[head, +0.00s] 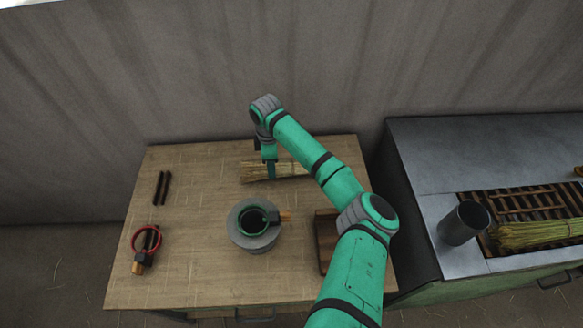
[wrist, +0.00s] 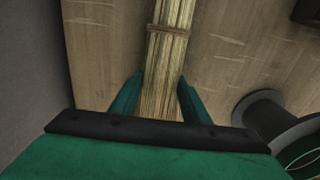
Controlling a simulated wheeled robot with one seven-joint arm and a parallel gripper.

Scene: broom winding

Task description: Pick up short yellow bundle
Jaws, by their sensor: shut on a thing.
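The short yellow bundle (head: 288,168) lies near the back of the wooden table, long side across the picture. In the wrist view the bundle (wrist: 168,60) runs up from between the fingers and shows a tie band around it. My gripper (head: 270,170) reaches down over the bundle from above. In the wrist view my gripper (wrist: 160,98) has one green finger on each side of the straw, shut on it. The bundle appears at table height; whether it is clear of the surface I cannot tell.
A grey round holder (head: 255,238) with a green ring stands mid-table (head: 190,280). Two dark sticks (head: 161,188) and a red ring tool (head: 146,242) lie left. A brown wooden block (head: 325,240) is right. A metal counter (head: 430,165) holds a cup (head: 464,223) and longer straw (head: 540,234).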

